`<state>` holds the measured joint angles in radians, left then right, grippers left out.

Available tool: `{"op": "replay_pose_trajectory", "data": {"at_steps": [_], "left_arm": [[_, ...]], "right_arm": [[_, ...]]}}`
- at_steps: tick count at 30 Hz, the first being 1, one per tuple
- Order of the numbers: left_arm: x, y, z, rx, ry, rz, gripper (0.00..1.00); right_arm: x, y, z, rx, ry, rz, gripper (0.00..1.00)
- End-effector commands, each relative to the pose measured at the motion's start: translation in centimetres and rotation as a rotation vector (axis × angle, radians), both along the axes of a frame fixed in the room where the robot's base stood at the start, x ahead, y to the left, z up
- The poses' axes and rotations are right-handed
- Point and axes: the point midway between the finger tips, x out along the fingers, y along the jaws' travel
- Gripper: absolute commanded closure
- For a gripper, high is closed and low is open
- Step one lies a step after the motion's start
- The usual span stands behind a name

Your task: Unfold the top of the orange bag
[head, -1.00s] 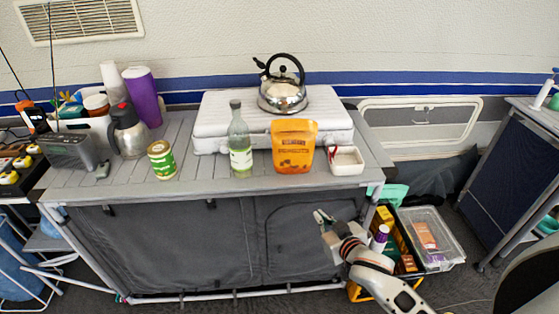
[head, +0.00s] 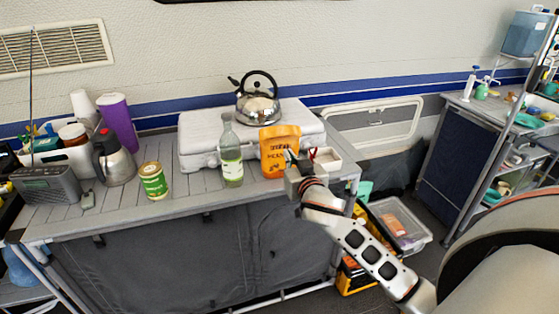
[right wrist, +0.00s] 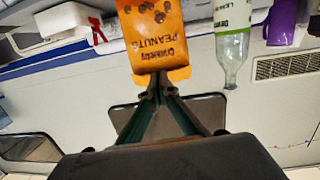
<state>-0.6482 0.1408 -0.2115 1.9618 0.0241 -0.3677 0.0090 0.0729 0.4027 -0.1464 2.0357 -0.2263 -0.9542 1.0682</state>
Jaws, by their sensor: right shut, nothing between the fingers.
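The orange bag (head: 279,142) stands upright near the front edge of the counter, in front of the white stove case. In the right wrist view the bag (right wrist: 152,35) appears upside down, with "Crunchy Peanuts" print and small orange flaps at its top end. My right gripper (head: 294,157) is in front of the bag's lower right part in the head view and hides some of it. In the right wrist view its fingertips (right wrist: 157,84) are together close to the bag's top end, with nothing seen between them; contact cannot be told. My left gripper is not in view.
A glass bottle (head: 230,152) stands just left of the bag and a white tray (head: 335,163) just right. The kettle (head: 258,103) sits on the white case (head: 200,141) behind. A green can (head: 153,181) stands farther left on the counter (head: 125,205).

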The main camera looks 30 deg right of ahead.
Motion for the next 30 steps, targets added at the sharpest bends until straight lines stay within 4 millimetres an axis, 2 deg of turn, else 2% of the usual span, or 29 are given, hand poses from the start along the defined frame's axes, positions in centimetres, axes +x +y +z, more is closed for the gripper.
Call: {"op": "replay_pose_trajectory", "data": {"at_steps": [3, 8, 18, 24, 30], "left_arm": [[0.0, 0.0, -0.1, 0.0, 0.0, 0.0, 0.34], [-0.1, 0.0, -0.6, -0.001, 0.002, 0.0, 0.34], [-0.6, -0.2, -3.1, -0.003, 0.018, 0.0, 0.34], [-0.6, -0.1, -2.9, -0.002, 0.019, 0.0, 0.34], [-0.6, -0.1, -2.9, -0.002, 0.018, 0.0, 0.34]], "right_arm": [[0.2, -0.4, 0.6, 0.003, -0.011, -0.009, 1.0], [1.1, -0.6, 0.5, 0.002, -0.013, -0.011, 1.0], [5.0, -2.0, -0.3, 0.001, -0.01, -0.011, 1.0], [6.9, -2.4, -0.1, 0.007, -0.012, -0.01, 1.0], [7.7, -2.7, -0.2, 0.005, -0.011, -0.009, 1.0]]}}
